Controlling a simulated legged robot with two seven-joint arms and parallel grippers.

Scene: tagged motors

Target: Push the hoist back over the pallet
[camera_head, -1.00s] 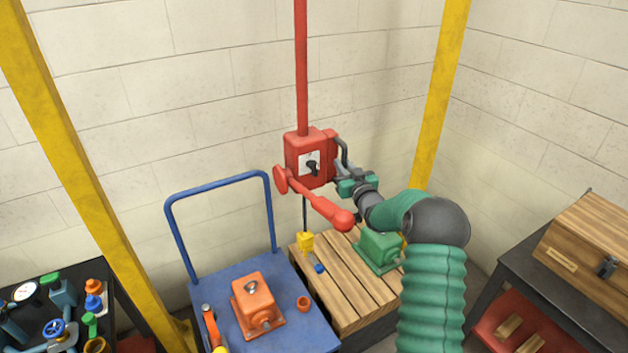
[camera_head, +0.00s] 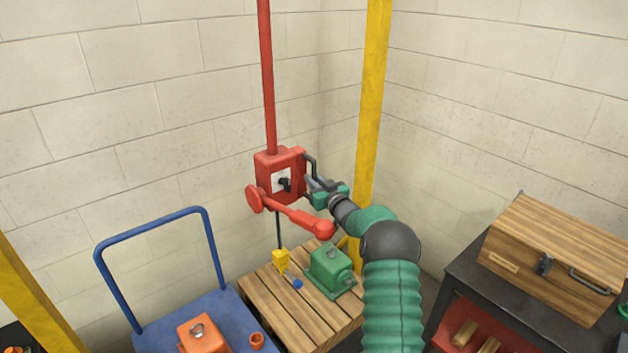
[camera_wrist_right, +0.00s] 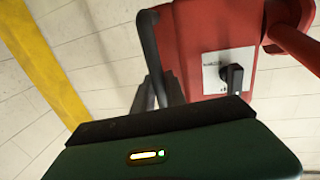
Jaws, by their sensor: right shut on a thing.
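The red hoist (camera_head: 280,175) hangs from a red vertical bar, with a red lever arm on its front. Its yellow hook block (camera_head: 281,259) with a blue tip hangs on a dark line, in the picture over the back left part of the wooden pallet (camera_head: 270,307). My right gripper (camera_head: 318,190) is shut on the hoist's dark side handle (camera_head: 311,165). The handle (camera_wrist_right: 148,40) and red body (camera_wrist_right: 213,45) also show in the right wrist view. A green motor (camera_head: 328,268) sits on the pallet, right of the hook. My left gripper is out of view.
A blue trolley (camera_head: 235,315) with an orange motor (camera_head: 204,336) stands left of the pallet. Yellow posts (camera_head: 368,120) stand behind the pallet and at far left. A dark bench (camera_head: 455,300) with a wooden chest (camera_head: 550,255) is at right.

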